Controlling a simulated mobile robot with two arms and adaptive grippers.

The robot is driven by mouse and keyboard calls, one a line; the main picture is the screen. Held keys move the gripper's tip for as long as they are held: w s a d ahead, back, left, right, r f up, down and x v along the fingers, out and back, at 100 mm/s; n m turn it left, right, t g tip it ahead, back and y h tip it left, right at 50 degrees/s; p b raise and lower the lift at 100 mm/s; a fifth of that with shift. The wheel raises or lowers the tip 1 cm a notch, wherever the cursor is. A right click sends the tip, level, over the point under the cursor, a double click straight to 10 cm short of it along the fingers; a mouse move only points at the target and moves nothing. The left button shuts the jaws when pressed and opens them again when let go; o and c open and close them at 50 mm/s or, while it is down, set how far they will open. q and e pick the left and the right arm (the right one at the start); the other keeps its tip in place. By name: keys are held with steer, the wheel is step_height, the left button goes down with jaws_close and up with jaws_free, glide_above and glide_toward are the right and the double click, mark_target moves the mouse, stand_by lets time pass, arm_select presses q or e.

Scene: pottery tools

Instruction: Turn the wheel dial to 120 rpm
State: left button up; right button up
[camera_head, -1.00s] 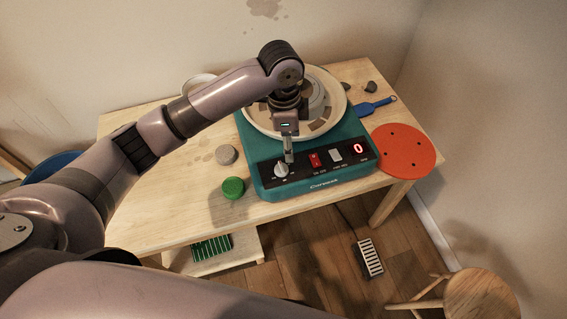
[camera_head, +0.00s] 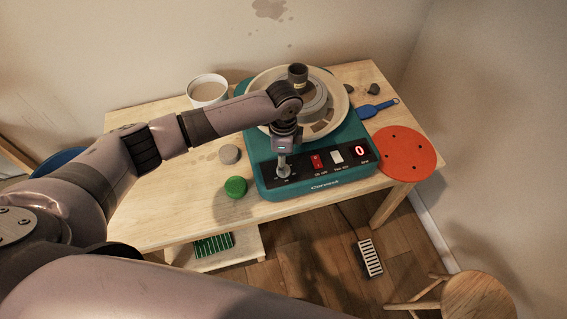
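The teal pottery wheel (camera_head: 258,178) stands on the wooden table. Its black front panel carries a pale dial (camera_head: 283,172) at the left, a red switch (camera_head: 317,161), a white switch (camera_head: 337,157) and a red display (camera_head: 360,150) reading 0. My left gripper (camera_head: 283,161) points down right at the dial, its tips over or touching it. The fingers look close together, but I cannot tell whether they grip the dial. They partly hide the dial and its markings. My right gripper is not in view.
An orange disc (camera_head: 404,153) and a blue tool (camera_head: 375,109) lie right. A white bucket (camera_head: 207,91) stands behind. A pedal (camera_head: 369,258) and stool (camera_head: 478,300) are on the floor.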

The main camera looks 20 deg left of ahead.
arm_select(q)
steer(key=shift+f, duration=2)
steer(key=shift+c, duration=0.3)
steer(key=c, duration=1.1)
